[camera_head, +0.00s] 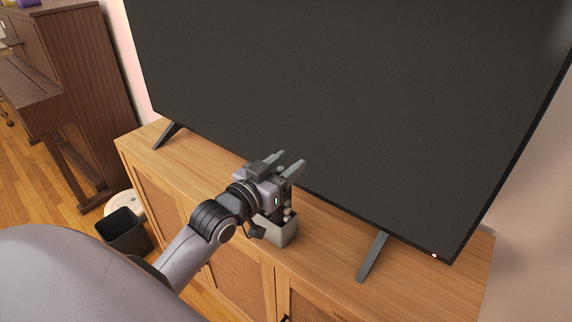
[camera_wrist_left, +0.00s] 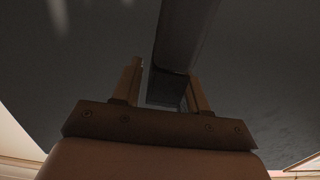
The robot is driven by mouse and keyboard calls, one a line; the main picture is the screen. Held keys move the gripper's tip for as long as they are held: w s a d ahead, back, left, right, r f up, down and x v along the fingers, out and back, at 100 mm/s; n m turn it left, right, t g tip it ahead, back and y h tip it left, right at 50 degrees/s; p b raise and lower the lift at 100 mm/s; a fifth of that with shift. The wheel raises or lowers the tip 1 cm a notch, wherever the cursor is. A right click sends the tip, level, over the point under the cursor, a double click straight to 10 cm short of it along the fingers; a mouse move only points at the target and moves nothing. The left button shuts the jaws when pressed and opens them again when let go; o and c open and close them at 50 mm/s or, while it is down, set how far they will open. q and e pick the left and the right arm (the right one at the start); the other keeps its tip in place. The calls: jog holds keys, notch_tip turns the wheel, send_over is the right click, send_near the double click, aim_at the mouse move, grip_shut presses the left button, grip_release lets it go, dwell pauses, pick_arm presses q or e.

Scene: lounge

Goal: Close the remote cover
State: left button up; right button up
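A small grey box (camera_head: 281,236) stands on the wooden cabinet in front of the television, partly hidden behind my left arm. Small rounded things show at its top, too small to name. I cannot make out a separate cover or whether it is open. My left gripper (camera_head: 289,160) is above and just behind the box, close in front of the screen, with its fingers apart. In the left wrist view the gripper (camera_wrist_left: 166,78) is also open. A dark bar (camera_wrist_left: 184,40) appears between and beyond the fingers; I cannot tell what it is or whether they touch it. My right gripper is not in view.
The large television (camera_head: 360,90) rises close behind the gripper. Its stand leg (camera_head: 371,258) is to the right of the box. The cabinet top (camera_head: 425,290) is clear at the right. A dark bin (camera_head: 124,232) stands on the floor at the left, near a piano (camera_head: 85,80).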

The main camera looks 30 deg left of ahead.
aim_at(278, 173)
pick_arm(q)
jog(key=s, duration=0.2)
jog(key=s+b, duration=0.1)
jog(key=s, duration=0.2)
jog(key=shift+s+a+f, duration=0.1)
jog(key=shift+s+a, duration=0.1)
jog(key=shift+s, duration=0.9)
